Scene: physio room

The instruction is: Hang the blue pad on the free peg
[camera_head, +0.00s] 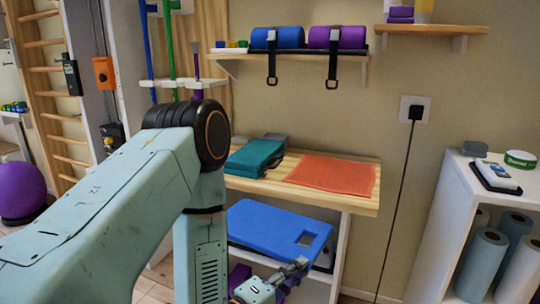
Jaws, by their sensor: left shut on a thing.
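The blue pad (268,228) is a flat slab with a square hole near its right end. It lies slightly tilted at the lower shelf level, below the wooden bench top. My left gripper (298,268) is at the pad's near right edge, close to the hole, and is shut on it. The fingers partly overlap the pad's edge, and my left arm covers its left side. No peg that I can clearly tell is free shows; a pale rail (180,82) with coloured upright bars is at the upper left, partly behind my arm. My right gripper is not in view.
The wooden bench top (366,198) overhangs the pad and bears a teal pad (255,158) and an orange mat (331,175). A wall shelf (350,60) holds blue and purple rolls with hanging straps. A white cabinet (432,230) stands right, beyond a hanging cable (398,190).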

